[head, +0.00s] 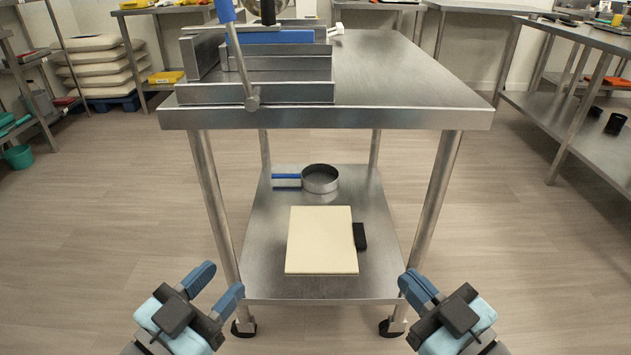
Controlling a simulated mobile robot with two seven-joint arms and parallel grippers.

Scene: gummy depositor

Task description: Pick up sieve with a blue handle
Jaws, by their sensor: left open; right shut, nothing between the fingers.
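The sieve (320,179) is a round metal ring with a blue handle (286,176) pointing left. It lies on the lower shelf (262,240) of the steel table, towards the back. My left gripper (213,285) is open and empty at the lower left, in front of the table and apart from the sieve. My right gripper (418,287) is shut and empty at the lower right, also in front of the table.
A cream board (322,240) and a small black block (359,236) lie on the shelf in front of the sieve. The tabletop (400,75) overhangs the shelf and carries a metal depositor (265,62). Table legs (434,205) stand at the sides. The floor around is clear.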

